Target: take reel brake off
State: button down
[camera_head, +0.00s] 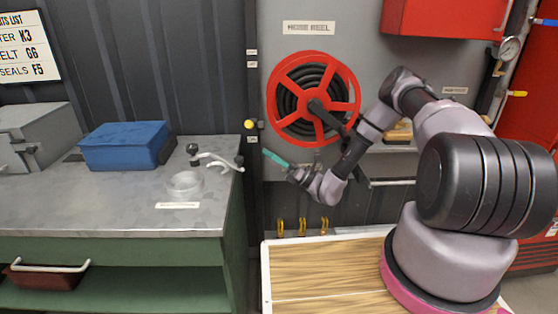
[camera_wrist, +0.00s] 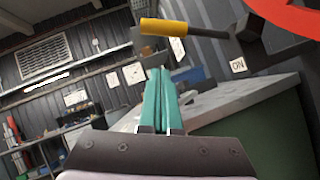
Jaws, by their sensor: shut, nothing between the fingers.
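The red hose reel (camera_head: 313,98) with black hose is on the grey panel under the HOSE REEL sign, and its rim (camera_wrist: 295,18) cuts the top right of the wrist view. A dark lever with a yellow grip (camera_wrist: 163,26), apparently the reel brake, points left in the wrist view. An ON label (camera_wrist: 238,66) is below its pivot. In the head view its yellow end (camera_head: 249,124) shows left of the reel. My gripper (camera_head: 266,152) has its teal fingers (camera_wrist: 158,72) shut and empty. They are below the lever and appear apart from it.
A workbench (camera_head: 120,200) on the left carries a blue box (camera_head: 125,146), a grey metal box (camera_head: 35,135), a clear dish (camera_head: 185,183) and a tap-like fitting (camera_head: 215,160). Several yellow hooks (camera_head: 302,226) hang below the panel. A wood-topped surface (camera_head: 320,275) is at the bottom.

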jog(key=w+a+r, duration=0.2)
jog(key=a+r, duration=0.2)
jog(key=r, duration=0.1)
jog(key=shift+w+r, duration=0.25)
jog(key=shift+w, duration=0.1)
jog(key=w+r+m+t+h, duration=0.4)
jog(key=w+r+m+h, duration=0.1)
jog(key=r+m, duration=0.5)
jog(key=shift+w+d+m, duration=0.2)
jog(key=shift+w+m, duration=0.1)
jog(key=shift+w, duration=0.6)
jog(key=shift+w+r, duration=0.15)
